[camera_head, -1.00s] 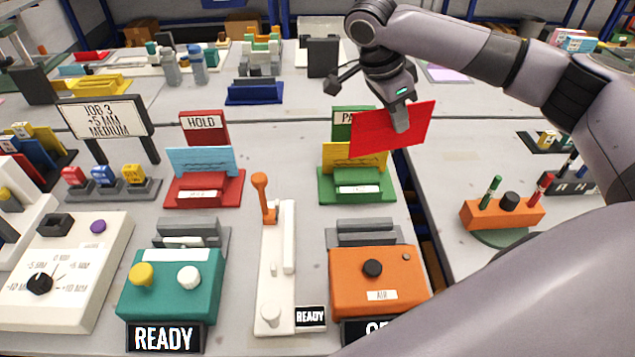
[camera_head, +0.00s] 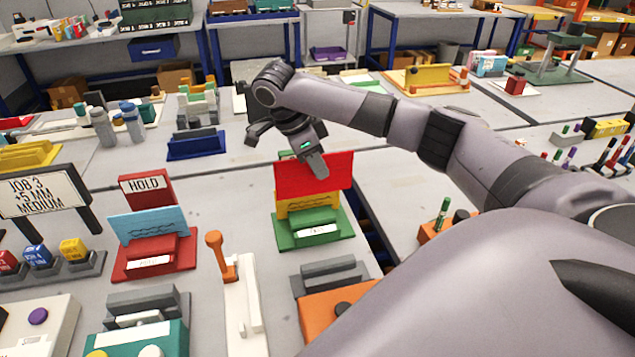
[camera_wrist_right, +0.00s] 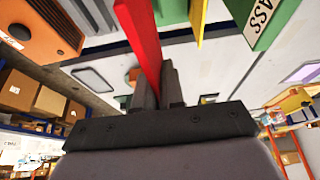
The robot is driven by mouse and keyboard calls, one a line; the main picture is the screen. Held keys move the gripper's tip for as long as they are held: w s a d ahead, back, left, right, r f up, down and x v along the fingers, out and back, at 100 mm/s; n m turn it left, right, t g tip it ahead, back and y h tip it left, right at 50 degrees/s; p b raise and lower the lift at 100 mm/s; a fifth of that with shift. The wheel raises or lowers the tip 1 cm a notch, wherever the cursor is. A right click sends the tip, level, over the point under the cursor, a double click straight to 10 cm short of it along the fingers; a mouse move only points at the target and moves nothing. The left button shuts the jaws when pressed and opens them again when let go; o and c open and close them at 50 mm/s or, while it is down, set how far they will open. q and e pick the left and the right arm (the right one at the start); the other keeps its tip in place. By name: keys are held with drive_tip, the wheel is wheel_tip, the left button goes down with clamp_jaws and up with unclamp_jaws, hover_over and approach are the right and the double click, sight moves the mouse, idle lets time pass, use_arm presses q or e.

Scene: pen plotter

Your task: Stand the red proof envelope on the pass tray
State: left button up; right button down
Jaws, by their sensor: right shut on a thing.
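The red proof envelope (camera_head: 296,174) is a flat red card held upright by my right gripper (camera_head: 316,166). The right gripper is shut on its upper edge; the red card also shows edge-on between the fingers in the right wrist view (camera_wrist_right: 142,45). The pass tray (camera_head: 337,228) is a green stand with a white front label. A yellow card (camera_head: 290,206) stands in it. In the head view the red envelope overlaps the top of the yellow card and hides the PASS sign; in the wrist view the green sign (camera_wrist_right: 264,18) stands apart from it. My left gripper is not in view.
The red HOLD tray (camera_head: 178,252) with a light blue card (camera_head: 140,226) stands to the left. A blue stand (camera_head: 196,145) is behind. A grey slotted block and an orange box (camera_head: 320,307) stand in front. A gap between tables runs to the right.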

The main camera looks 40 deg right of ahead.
sight(297, 175)
wheel_tip(297, 175, down, 13)
drive_tip(key=shift+r, duration=0.2)
idle(0.5)
drive_tip(key=shift+f, duration=0.15)
drive_tip(key=c, duration=1.2)
unclamp_jaws()
drive_tip(key=shift+c, duration=0.2)
drive_tip(key=v, duration=0.8)
drive_tip(key=shift+d, duration=0.15)
drive_tip(key=shift+v, duration=2.25)
drive_tip(key=shift+s+f, duration=0.1)
drive_tip(key=shift+s, duration=0.05)
